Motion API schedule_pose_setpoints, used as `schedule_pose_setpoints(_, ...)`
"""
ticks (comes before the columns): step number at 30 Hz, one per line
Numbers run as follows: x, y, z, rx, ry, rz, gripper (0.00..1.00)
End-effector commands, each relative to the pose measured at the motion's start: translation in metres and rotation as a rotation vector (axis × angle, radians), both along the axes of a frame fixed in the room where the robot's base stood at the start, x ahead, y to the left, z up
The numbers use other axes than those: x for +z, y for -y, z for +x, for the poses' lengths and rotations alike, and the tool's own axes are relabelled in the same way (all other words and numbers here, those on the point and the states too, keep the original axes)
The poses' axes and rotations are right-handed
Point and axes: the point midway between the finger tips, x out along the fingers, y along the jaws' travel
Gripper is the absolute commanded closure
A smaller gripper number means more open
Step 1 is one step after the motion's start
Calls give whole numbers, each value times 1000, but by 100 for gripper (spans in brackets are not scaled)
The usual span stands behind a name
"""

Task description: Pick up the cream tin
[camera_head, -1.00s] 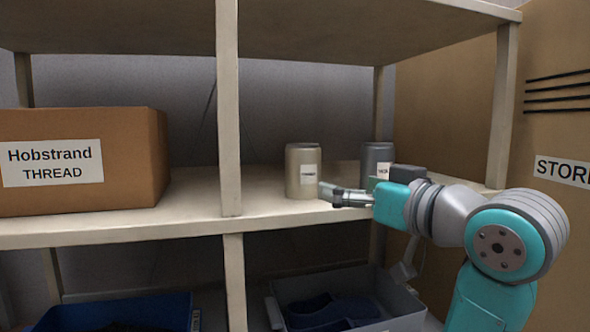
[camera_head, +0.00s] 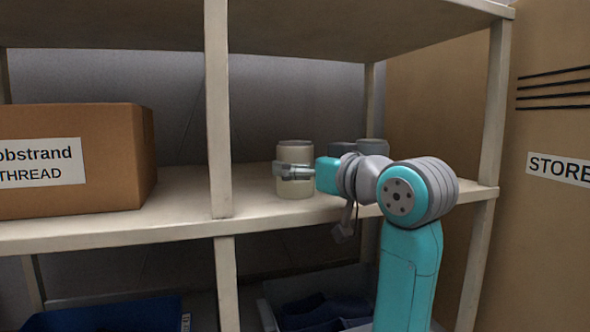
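The cream tin (camera_head: 295,153) stands upright on the middle shelf, right of the front post. My gripper (camera_head: 293,172) reaches in from the right at the tin's mid-height. A grey finger lies across the front of the tin and hides its label. The other finger is hidden, so I cannot tell whether the gripper is closed on the tin. The tin's base appears to rest on the shelf.
A grey tin (camera_head: 374,147) stands to the right, mostly hidden behind my arm. A cardboard thread box (camera_head: 100,150) sits left of the post (camera_head: 217,120). Below are a blue bin (camera_head: 110,318) and a grey bin (camera_head: 267,314). The upper shelf (camera_head: 300,30) hangs overhead.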

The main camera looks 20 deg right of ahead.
Motion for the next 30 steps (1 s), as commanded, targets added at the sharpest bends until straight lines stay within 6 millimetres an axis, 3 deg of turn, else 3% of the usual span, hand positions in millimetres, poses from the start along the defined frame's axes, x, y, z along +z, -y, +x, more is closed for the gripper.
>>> schedule_pose_setpoints(4,0,-4,12,0,0,0,0)
schedule_pose_setpoints(12,0,-4,14,-1,0,-1,3)
schedule_pose_setpoints(21,0,-4,14,-1,0,-1,78)
schedule_pose_setpoints(22,1,-4,14,-1,2,0,81)
schedule_pose_setpoints(30,2,-4,13,-1,2,0,81)
